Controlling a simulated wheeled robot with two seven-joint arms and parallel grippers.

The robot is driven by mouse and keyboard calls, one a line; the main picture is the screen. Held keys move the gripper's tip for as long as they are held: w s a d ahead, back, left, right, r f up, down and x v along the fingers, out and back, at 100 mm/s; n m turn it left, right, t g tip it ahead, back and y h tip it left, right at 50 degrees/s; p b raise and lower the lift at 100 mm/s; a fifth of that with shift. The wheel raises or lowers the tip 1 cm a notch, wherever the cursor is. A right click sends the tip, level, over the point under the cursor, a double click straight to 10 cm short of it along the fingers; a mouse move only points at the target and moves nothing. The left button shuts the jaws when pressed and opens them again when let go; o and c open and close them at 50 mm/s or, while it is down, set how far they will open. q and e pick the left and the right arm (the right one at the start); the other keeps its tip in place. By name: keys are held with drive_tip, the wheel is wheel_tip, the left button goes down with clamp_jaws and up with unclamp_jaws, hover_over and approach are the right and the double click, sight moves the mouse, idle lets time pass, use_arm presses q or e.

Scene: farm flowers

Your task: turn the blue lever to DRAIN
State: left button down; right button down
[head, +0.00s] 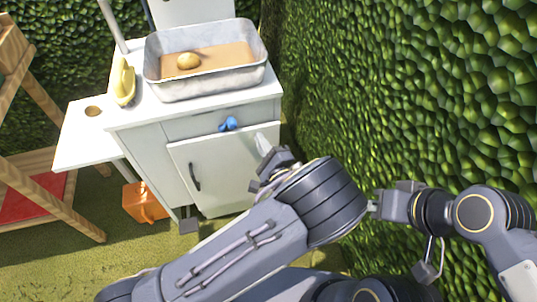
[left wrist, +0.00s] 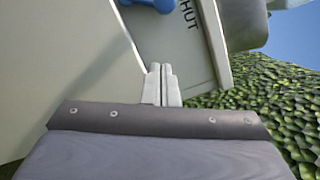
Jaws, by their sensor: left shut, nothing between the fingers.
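The blue lever (head: 228,124) sits on the front of the white cabinet (head: 222,165), below the metal basin (head: 205,85). Its lower part also shows at the top edge of the left wrist view (left wrist: 155,4). Beside it there, a light panel bears dark letters reading "HUT", cut off by the frame. My left gripper (head: 263,142) is just below and to the right of the lever, apart from it. Its fingers (left wrist: 162,70) are pressed together with nothing between them. My right gripper (head: 377,203) is farther right, in front of the hedge; its fingers are too unclear to judge.
The basin holds brown water or soil and a yellowish round object (head: 188,61). A yellow object (head: 124,82) stands on the cabinet top. An orange item (head: 145,202) lies on the grass, left of the cabinet. A hedge (head: 420,90) closes off the right side.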

use_arm(q)
drive_tip(key=a, duration=0.1)
drive_tip(key=w+a+r, duration=0.1)
drive_tip(key=a, duration=0.1)
drive_tip(key=a+r, duration=0.1)
drive_tip(key=shift+w+a, duration=0.2)
drive_tip(key=shift+w, duration=0.05)
use_arm(e)
drive_tip(key=shift+f, duration=0.15)
